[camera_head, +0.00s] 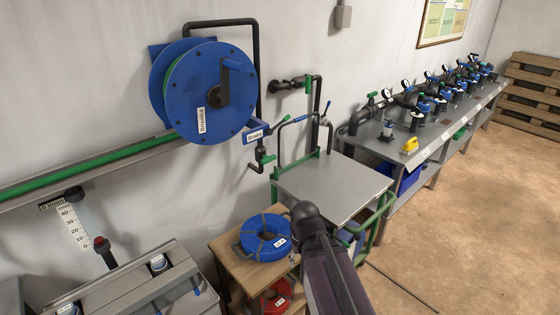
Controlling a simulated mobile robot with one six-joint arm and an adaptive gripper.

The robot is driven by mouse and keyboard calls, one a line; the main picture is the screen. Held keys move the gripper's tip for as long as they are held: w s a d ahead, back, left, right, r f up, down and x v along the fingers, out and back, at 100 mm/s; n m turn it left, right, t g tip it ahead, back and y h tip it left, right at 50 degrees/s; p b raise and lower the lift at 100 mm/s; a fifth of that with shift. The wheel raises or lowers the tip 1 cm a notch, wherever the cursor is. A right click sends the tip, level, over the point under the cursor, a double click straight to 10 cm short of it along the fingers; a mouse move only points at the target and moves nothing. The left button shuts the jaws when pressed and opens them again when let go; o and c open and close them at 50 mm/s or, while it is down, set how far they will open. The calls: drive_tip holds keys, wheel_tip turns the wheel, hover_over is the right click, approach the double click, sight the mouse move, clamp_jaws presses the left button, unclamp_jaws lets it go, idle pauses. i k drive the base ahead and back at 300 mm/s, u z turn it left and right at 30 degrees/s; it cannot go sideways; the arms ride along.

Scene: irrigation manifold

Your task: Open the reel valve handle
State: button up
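The blue hose reel (210,92) hangs on the wall at the upper left, with green hose on it. A small valve with a green handle (268,158) sits on the dark pipe below and right of the reel, under a blue piece with a white label (255,135). Another green handle (282,85) is on a dark wall pipe to the right. No label that I can read says which is the reel valve, and I cannot tell whether either is open. Part of my own arm shows at the bottom centre; my gripper is not in view.
A grey-topped cart (335,187) with green rails stands below the valves. A wooden stand (252,262) holds a blue hose coil (265,238). A long manifold bench (445,125) runs along the wall at right. The floor (475,210) at right is mostly clear.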

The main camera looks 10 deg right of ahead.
sight(266, 159)
drive_tip(key=k, duration=1.35)
drive_tip(key=u, duration=0.35)
drive_tip(key=i, duration=1.75)
drive_tip(key=z, duration=0.5)
